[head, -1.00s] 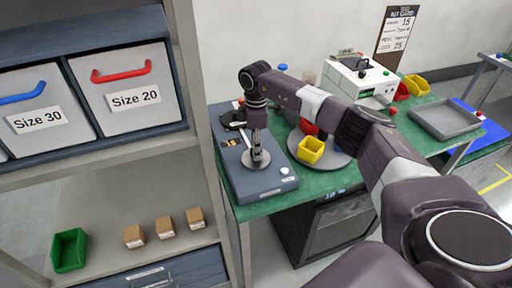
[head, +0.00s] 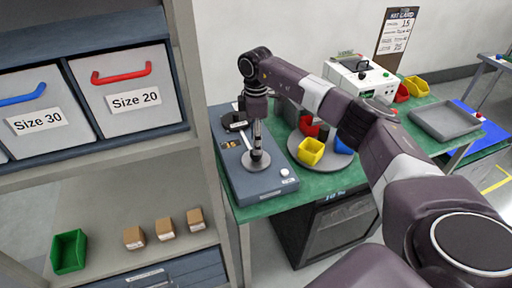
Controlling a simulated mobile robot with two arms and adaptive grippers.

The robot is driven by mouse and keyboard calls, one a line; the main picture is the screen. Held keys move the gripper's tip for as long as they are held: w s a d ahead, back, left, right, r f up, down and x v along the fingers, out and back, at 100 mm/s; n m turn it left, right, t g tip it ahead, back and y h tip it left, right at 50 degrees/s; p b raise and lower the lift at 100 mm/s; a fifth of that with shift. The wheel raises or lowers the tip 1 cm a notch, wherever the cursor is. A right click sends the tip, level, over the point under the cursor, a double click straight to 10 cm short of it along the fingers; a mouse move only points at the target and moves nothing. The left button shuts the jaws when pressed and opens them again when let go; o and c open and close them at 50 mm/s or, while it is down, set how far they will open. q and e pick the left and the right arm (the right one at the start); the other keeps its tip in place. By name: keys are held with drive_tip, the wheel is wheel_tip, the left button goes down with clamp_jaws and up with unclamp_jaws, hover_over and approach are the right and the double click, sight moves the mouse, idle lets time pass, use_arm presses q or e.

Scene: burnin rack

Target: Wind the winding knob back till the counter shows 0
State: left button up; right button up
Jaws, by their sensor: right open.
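The winding device is a blue-grey box (head: 268,187) on the green bench. My right gripper (head: 257,115) points straight down just above the stem, open, with the fingertips too small to see clearly. I cannot tell whether it touches the stem. A small display or label (head: 230,144) is on the box's left part; no counter number can be read. My left gripper is out of view.
A round turntable (head: 298,150) with yellow (head: 310,152), red and blue bins stands right of the box. A white instrument (head: 360,80) is behind. A shelf rack (head: 190,90) stands close on the left. My right arm crosses above the bench.

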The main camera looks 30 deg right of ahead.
wheel_tip(320, 180, up, 8)
drive_tip(key=shift+s+f, duration=0.1)
idle(0.7)
